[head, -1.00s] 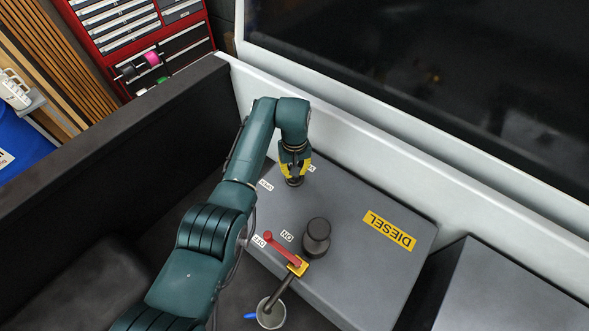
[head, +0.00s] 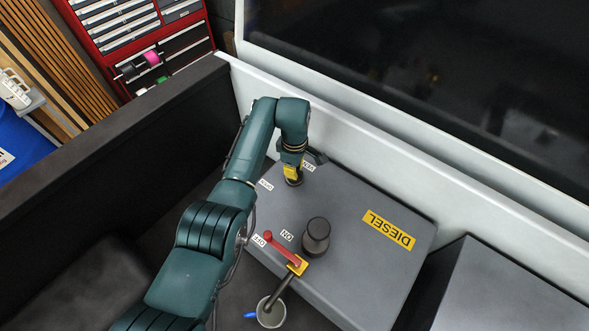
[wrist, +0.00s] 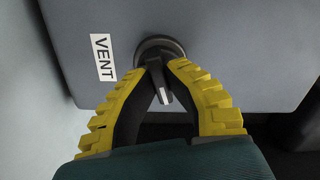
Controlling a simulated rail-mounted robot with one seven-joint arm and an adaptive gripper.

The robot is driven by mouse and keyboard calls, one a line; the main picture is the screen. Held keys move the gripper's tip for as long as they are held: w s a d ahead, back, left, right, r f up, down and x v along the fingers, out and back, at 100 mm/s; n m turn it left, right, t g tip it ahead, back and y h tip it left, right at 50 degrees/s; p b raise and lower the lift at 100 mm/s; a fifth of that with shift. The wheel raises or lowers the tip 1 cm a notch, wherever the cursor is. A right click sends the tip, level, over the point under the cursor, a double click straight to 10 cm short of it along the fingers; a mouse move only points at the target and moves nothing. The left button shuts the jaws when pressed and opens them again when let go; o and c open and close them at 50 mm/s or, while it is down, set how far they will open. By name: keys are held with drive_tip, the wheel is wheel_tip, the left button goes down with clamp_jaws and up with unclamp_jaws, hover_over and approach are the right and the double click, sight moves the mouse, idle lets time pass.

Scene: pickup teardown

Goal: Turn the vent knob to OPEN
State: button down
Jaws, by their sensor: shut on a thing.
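The vent knob (wrist: 160,48) is a dark round base with a narrow grip bar and a white pointer mark on the bar's end. In the head view the knob (head: 294,183) sits on the far left part of the grey DIESEL tank, mostly hidden by my gripper. My gripper (wrist: 161,64), with yellow-backed fingers, is shut on the knob's bar from above; it also shows in the head view (head: 293,172). A white VENT label (wrist: 103,57) is left of the knob in the wrist view. A small white label (head: 266,185) left of the knob in the head view is too small to read.
The grey tank (head: 350,263) carries a dark cap (head: 316,234) and a red lever (head: 281,247) beside ON and OFF labels. A cup (head: 270,313) stands below the lever. The pale truck wall (head: 380,150) runs close behind my gripper.

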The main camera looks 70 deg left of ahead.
drive_tip(key=shift+f+n, duration=0.15)
drive_tip(key=shift+n, duration=1.15)
drive_tip(key=c, duration=1.1)
unclamp_jaws()
wheel_tip(320, 180, up, 12)
drive_tip(key=shift+r, duration=0.1)
